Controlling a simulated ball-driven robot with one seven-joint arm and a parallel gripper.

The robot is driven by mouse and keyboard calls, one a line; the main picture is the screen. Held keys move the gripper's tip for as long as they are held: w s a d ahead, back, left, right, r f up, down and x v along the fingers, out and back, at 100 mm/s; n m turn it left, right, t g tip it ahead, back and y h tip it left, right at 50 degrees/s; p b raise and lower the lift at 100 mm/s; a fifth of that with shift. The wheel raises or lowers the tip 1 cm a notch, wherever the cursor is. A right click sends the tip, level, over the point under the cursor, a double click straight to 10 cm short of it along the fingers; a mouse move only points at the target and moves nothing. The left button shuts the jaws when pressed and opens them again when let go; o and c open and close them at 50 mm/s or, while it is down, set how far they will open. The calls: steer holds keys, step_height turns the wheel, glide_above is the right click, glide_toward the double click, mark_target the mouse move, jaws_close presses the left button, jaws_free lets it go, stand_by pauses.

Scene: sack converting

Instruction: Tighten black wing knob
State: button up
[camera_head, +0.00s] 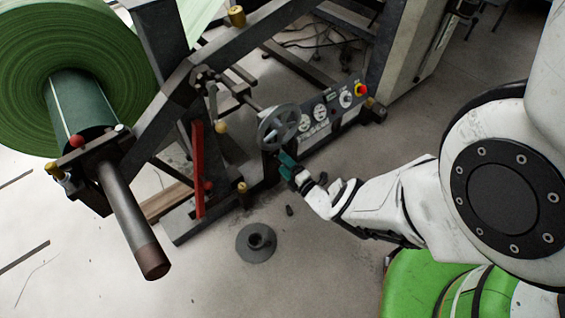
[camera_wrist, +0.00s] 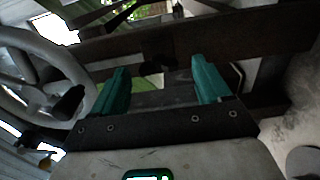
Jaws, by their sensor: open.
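My gripper (camera_head: 287,161) has teal fingers and is just below the grey handwheel, at the machine frame. In the wrist view, my gripper (camera_wrist: 163,80) is open, with a gap between the fingers and nothing gripped. A small dark shape (camera_wrist: 152,68) shows between the fingertips against a dark brown bar; it may be the black wing knob, but it is too dim to make out its wings. In the head view I cannot make out the knob; my gripper and the handwheel cover that area.
The spoked handwheel (camera_head: 279,128) is close to my gripper, and also at left in the wrist view (camera_wrist: 40,75). A control panel (camera_head: 322,115) is behind. A red lever (camera_head: 198,170), a green roll (camera_head: 70,60) and a shaft (camera_head: 132,220) are left. A grey flanged piece (camera_head: 256,243) lies on the floor.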

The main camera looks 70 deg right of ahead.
steer(key=p+v, duration=0.2)
steer(key=v, duration=0.7)
stand_by(0.4)
